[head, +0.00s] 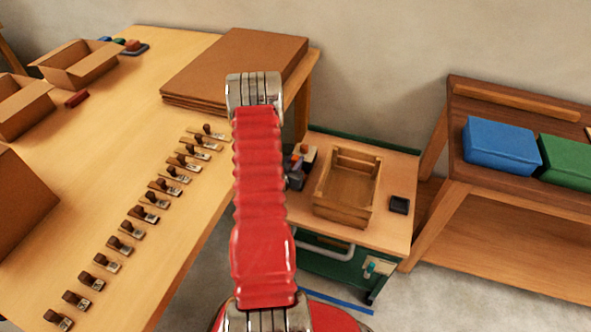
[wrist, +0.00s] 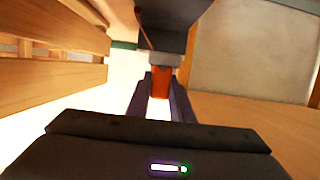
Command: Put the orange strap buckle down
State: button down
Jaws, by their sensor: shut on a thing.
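The orange strap buckle (wrist: 161,82) shows between the two dark fingers of my gripper (wrist: 161,100) in the wrist view. My gripper is shut on it. In the head view my gripper (head: 295,172) is a small dark shape beside my red arm, at the left of the small cart top, left of the wooden crate. My arm hides part of that area. I cannot tell whether the buckle touches the surface below.
The slatted wooden crate (head: 325,207) stands on the cart top (head: 398,236), with a small black item (head: 399,204) to its right. Stamps (head: 133,228) line the long table (head: 190,75) at left. A bench (head: 480,195) with blue (head: 500,146) and green (head: 566,158) boxes stands right.

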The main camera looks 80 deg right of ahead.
jog(key=shift+f, duration=0.25)
jog(key=shift+f, duration=2.05)
jog(key=shift+f, duration=0.1)
jog(key=c, duration=1.6)
grip_release()
jog(key=shift+o, duration=0.2)
jog(key=v, duration=1.2)
